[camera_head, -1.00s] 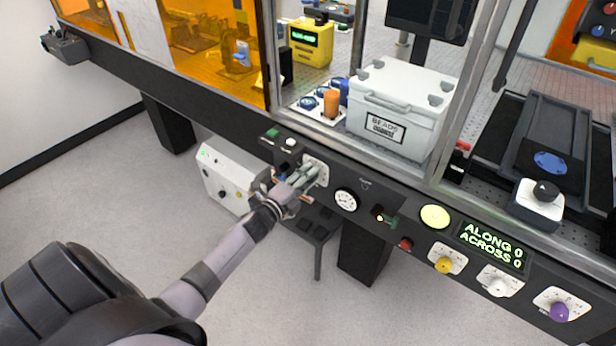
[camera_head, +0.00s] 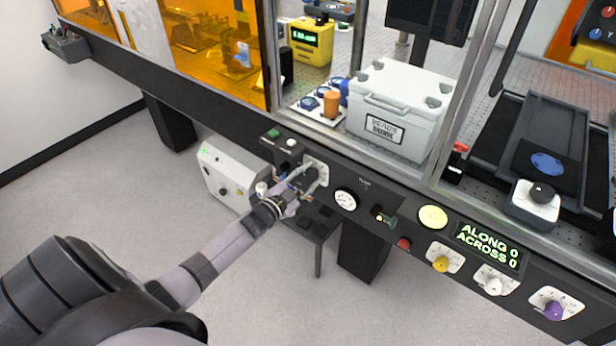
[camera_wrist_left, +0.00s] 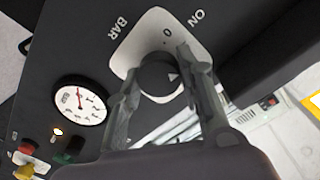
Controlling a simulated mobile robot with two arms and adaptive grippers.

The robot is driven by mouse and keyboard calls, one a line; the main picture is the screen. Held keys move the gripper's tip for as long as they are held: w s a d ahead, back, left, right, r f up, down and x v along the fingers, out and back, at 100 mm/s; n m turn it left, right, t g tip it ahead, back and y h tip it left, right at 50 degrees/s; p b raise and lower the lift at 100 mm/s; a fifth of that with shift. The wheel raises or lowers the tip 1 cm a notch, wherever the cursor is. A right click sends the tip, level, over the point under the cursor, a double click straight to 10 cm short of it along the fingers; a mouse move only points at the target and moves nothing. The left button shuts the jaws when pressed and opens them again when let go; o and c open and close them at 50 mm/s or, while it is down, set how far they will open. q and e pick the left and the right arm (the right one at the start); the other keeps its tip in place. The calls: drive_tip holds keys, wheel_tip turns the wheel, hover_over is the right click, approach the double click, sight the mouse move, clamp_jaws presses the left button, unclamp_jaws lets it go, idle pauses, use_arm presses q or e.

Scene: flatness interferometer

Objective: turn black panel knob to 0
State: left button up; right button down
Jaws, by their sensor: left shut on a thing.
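The black panel knob (camera_wrist_left: 158,78) sits on a white plate (camera_wrist_left: 143,42) on the dark panel, with a 0 printed above it in the left wrist view. A white pointer mark on the knob's face lies towards its right side, not towards the 0. My left gripper (camera_wrist_left: 168,80) has one finger on each side of the knob and is shut on it. In the head view, my left gripper (camera_head: 303,184) reaches the panel from the left and partly covers the knob. My right gripper is not in view.
A round pressure gauge (camera_head: 344,200) is just right of the knob plate. Further right are a red button (camera_head: 404,244), a yellow knob (camera_head: 440,263), a white knob (camera_head: 493,286) and a purple knob (camera_head: 553,311). A white box (camera_head: 228,178) stands below the panel.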

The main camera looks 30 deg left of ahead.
use_arm(q)
drive_tip(key=n, duration=0.5)
drive_tip(key=shift+a, duration=0.1)
drive_tip(key=n, duration=0.5)
drive_tip(key=shift+f+n+b, duration=0.1)
drive_tip(key=shift+n+b, duration=0.25)
drive_tip(key=shift+n, duration=0.05)
drive_tip(key=o, duration=1.2)
drive_tip(key=s, duration=0.4)
drive_tip(key=s+a, duration=0.1)
drive_tip(key=s, duration=0.7)
drive_tip(key=shift+a, duration=0.15)
